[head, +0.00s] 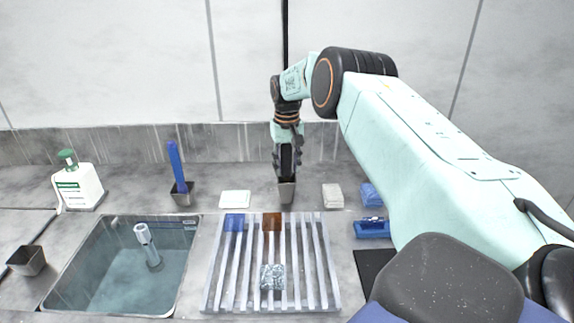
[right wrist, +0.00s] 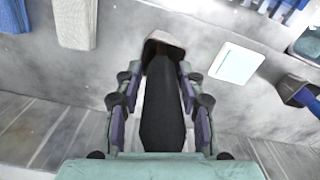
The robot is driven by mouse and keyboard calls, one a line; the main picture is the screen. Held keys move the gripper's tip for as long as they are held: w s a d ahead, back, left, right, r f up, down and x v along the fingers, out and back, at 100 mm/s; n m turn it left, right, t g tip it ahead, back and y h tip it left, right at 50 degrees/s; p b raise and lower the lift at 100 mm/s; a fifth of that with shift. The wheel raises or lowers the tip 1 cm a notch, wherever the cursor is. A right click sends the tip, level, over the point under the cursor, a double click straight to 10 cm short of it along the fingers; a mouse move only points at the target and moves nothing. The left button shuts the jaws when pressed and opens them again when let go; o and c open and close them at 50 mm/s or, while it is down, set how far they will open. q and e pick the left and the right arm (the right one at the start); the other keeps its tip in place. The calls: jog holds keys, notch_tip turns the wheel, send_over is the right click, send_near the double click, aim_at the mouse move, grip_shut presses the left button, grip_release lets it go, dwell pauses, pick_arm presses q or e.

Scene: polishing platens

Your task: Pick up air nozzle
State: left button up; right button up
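The air nozzle appears to be the black tapered piece (right wrist: 162,110) standing in a small grey holder cup (head: 287,190) at the back of the counter; the cup's rim also shows in the right wrist view (right wrist: 165,40). My right gripper (head: 286,160) points down over the cup. In the right wrist view, its fingers (right wrist: 161,78) lie on either side of the black piece, with narrow gaps between. The gripper looks open around it; the gripper partly hides the nozzle in the head view. My left gripper is not in view.
A white pad (head: 235,199) and a blue-handled tool (head: 177,168) stand left of the cup; beige cloths (head: 333,195) and blue cloths (head: 371,195) lie right. A slatted rack (head: 331,270) and a sink (head: 100,280) are in front. The wall is close behind.

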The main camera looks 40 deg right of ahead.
jog(key=shift+w+a, duration=0.1)
jog(key=shift+a, duration=0.1)
jog(key=c, duration=0.4)
jog(key=shift+d+r, duration=0.1)
grip_shut()
